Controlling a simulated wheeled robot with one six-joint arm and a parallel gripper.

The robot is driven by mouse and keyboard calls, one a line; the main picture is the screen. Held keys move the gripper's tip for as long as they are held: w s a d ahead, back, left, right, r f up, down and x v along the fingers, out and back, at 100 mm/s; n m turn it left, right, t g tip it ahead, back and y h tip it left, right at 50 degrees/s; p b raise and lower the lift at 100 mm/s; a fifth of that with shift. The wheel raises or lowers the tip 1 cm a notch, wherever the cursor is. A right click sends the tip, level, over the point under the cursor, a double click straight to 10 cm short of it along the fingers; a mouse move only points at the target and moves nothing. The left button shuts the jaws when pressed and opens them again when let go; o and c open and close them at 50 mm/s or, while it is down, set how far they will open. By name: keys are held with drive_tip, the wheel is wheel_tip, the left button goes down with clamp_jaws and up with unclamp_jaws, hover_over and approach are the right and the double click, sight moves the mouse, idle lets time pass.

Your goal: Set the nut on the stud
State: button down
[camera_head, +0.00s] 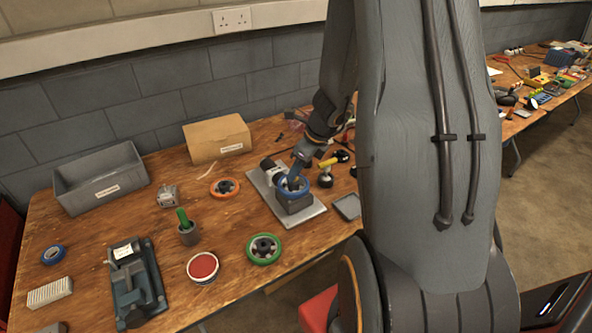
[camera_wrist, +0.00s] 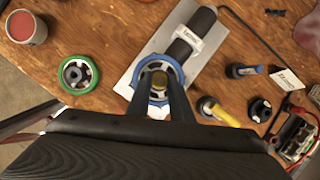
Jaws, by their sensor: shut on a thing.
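My gripper (camera_wrist: 160,85) is shut on a small brass-coloured nut (camera_wrist: 158,80), seen between its fingertips in the wrist view. The gripper is over a blue-rimmed wheel (camera_wrist: 178,78) on the pale metal plate (camera_wrist: 130,78). The stud is hidden under the nut and fingers. I cannot tell whether the nut touches it.
A dark cylinder (camera_wrist: 194,34) lies on the plate behind the wheel. A green-rimmed wheel (camera_head: 264,249), an orange-rimmed wheel (camera_head: 225,188) and a red-topped tin (camera_head: 203,267) stand to the left. Yellow- and blue-handled tools (camera_wrist: 220,112) lie right of the plate. A cardboard box (camera_head: 217,138) stands behind.

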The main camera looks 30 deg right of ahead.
drive_tip(key=shift+f, duration=0.1)
drive_tip(key=c, duration=1.5)
unclamp_jaws()
drive_tip(key=shift+p+v, duration=0.4)
drive_tip(key=shift+v, duration=3.55)
drive_tip(key=s+a+r+n, duration=0.1)
drive_tip(key=s+a+n, duration=0.3)
drive_tip(key=n, duration=0.6)
drive_tip(key=s+a+r+n+g+h, duration=0.1)
drive_tip(key=s+a+n, duration=0.3)
drive_tip(key=a+n, duration=0.3)
drive_tip(key=s+a+r+n+g+h+b, duration=0.1)
drive_tip(key=s+a+n, duration=0.3)
drive_tip(key=n, duration=0.8)
drive_tip(key=shift+a+r+n, duration=0.25)
drive_tip(key=shift+a+n, duration=0.15)
drive_tip(key=shift+a, duration=0.5)
